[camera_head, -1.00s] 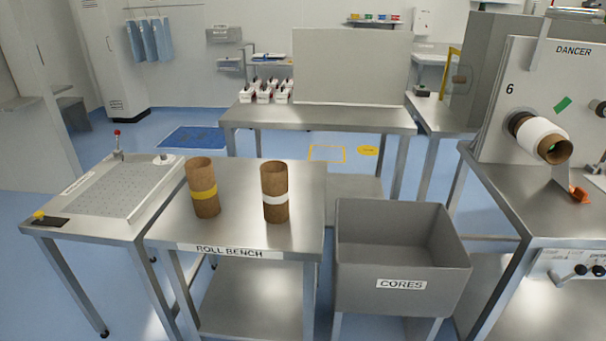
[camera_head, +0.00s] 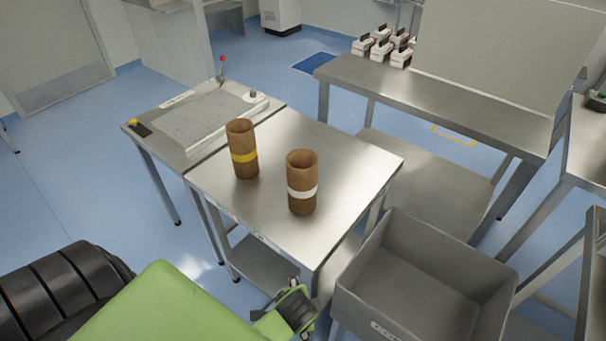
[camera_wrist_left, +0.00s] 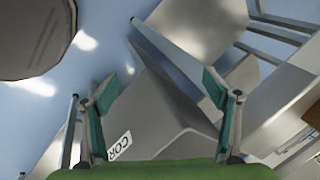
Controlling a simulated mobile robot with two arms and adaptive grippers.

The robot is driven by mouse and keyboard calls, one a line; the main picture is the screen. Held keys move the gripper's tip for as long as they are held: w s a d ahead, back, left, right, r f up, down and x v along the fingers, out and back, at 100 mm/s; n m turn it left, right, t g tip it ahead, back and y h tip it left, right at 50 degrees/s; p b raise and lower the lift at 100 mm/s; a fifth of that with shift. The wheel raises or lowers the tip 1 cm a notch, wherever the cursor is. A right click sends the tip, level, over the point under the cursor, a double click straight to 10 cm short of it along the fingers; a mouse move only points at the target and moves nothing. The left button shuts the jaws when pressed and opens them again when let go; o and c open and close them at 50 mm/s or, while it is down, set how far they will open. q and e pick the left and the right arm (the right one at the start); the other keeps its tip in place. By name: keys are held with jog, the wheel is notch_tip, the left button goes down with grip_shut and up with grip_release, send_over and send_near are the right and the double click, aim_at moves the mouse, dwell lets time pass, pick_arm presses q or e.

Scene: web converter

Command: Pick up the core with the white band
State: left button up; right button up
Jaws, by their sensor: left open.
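The core with the white band (camera_head: 302,182) is a brown tube standing upright on the roll bench (camera_head: 340,160). A similar core with a yellow band (camera_head: 242,149) stands upright to its left, apart from it. My left gripper (camera_head: 290,312) is at the front of the bench, lower than its top and nearer to me than both cores. In the left wrist view its two green-padded fingers (camera_wrist_left: 160,95) are spread with nothing between them. My right gripper is not in view.
The grey cores bin (camera_head: 430,285) stands right of the bench and also shows in the left wrist view (camera_wrist_left: 165,110). A perforated-top table (camera_head: 205,120) adjoins the bench on the left. A long table (camera_head: 440,100) stands behind. The bench top around the cores is mostly clear.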

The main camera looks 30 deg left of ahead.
pick_arm(q)
notch_tip(320, 180, up, 11)
jog(key=a+p, duration=0.1)
jog(key=p, duration=0.1)
jog(key=w+a+r+m+y, duration=0.1)
jog(key=w+r+m, duration=0.1)
jog(key=w, duration=0.1)
jog(key=w+r+m+t+y, duration=0.1)
jog(key=w+r+m, duration=0.1)
jog(key=w+a+r+m+y, duration=0.1)
jog(key=w+r+m+y, duration=0.1)
jog(key=w+m, duration=0.1)
jog(key=shift+w+a+r+t, duration=0.2)
jog(key=shift+w+a+t, duration=0.1)
jog(key=shift+a+t, duration=0.1)
jog(key=w+a+r+m+t+y, duration=0.15)
jog(key=w+r+m+y, duration=0.55)
jog(key=r, duration=0.8)
jog(key=m+h+p, duration=0.2)
send_near(297, 158)
jog(key=shift+w+a+f, duration=0.2)
jog(key=shift+a+f, duration=0.05)
jog(key=shift+a, duration=0.45)
jog(key=p+x, duration=0.1)
jog(key=x, duration=0.3)
jog(key=shift+w+a+f, duration=0.15)
jog(key=shift+w, duration=0.1)
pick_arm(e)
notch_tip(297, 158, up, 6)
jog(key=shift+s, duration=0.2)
